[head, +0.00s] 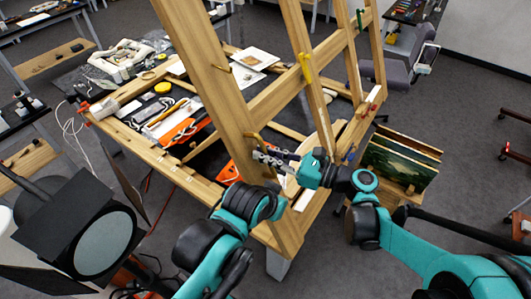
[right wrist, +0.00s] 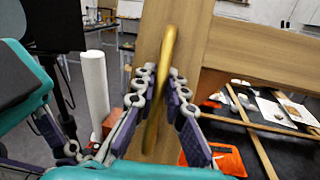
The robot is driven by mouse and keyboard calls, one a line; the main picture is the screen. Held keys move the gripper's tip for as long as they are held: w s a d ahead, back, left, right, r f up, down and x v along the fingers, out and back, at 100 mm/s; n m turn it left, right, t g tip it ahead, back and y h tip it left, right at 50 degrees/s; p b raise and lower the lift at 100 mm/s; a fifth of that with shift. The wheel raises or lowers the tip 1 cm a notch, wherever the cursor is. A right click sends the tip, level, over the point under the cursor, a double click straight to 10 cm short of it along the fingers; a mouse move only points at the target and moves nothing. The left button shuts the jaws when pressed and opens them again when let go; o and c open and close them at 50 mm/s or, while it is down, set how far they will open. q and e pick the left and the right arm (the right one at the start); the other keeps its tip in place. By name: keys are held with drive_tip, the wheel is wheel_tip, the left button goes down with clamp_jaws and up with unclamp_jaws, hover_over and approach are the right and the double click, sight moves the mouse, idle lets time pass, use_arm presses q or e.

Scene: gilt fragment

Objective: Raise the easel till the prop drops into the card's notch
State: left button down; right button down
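The easel (head: 225,92) is a large wooden frame with a thick slanted front post, a crossbar and further uprights on the right. A curved brass handle (right wrist: 166,75) stands out from a wooden post and also shows in the head view. My right gripper (head: 262,156) is at this handle; in the right wrist view its fingers (right wrist: 162,76) lie on both sides of it, apparently touching. My left arm shows at bottom centre, but its gripper is hidden. I cannot make out the prop or the notched card with certainty.
The wooden base frame (head: 150,153) holds papers, tools and an orange-red tray. A black lamp (head: 80,235) stands at lower left. Framed pictures (head: 400,165) lean in a rack at right, with a grey chair (head: 395,75) behind. A white roll (right wrist: 94,85) stands left in the wrist view.

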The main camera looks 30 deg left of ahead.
drive_tip(key=shift+d+b, duration=0.65)
drive_tip(key=shift+b, duration=0.05)
drive_tip(key=shift+s+d+r, duration=0.1)
drive_tip(key=shift+d+r, duration=0.2)
drive_tip(key=shift+d, duration=0.1)
drive_tip(key=c, duration=2)
unclamp_jaws()
drive_tip(key=shift+d, duration=0.1)
drive_tip(key=o, duration=0.4)
drive_tip(key=shift+a, duration=0.25)
drive_tip(key=d, duration=0.4)
drive_tip(key=w+d, duration=0.1)
drive_tip(key=d, duration=0.7)
drive_tip(key=shift+w+f, duration=0.15)
drive_tip(key=shift+f, duration=0.15)
